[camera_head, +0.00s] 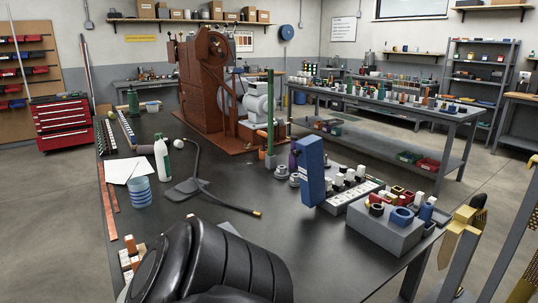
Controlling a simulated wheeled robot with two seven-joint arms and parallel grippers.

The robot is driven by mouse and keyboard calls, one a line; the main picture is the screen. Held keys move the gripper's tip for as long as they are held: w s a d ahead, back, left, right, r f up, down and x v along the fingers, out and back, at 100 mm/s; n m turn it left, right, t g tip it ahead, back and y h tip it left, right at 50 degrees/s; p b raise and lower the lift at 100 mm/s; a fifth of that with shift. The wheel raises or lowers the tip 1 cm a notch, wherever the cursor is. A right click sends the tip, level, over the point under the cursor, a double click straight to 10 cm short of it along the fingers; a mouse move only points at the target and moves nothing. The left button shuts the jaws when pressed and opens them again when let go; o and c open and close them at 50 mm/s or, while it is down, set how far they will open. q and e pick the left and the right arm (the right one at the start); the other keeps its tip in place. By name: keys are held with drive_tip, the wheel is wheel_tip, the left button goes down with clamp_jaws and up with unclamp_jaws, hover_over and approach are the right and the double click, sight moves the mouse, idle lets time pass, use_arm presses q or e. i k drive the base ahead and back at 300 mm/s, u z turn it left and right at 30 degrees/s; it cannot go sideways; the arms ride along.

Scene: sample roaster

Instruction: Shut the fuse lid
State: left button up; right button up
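A blue upright panel (311,172), which looks like the fuse lid, stands raised at the left end of a pale fuse block (352,196) on the dark bench. White and dark fuse-like pieces stand in rows on the block. A black rounded arm part of mine (210,262) fills the bottom left foreground; my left gripper is not visible. My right gripper (497,195) appears at the right edge with two grey, gold-tipped fingers apart. It is in the foreground, right of the fuse block and clear of the lid, with nothing visible between its fingers.
A black stand with a bent hose (187,187), a white-green bottle (162,158) and a striped cup (140,192) are to the left. The brown roaster (205,92) stands behind.

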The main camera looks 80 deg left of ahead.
sight(309, 154)
drive_tip(key=u, duration=1.25)
drive_tip(key=i, duration=0.3)
drive_tip(key=u, duration=0.05)
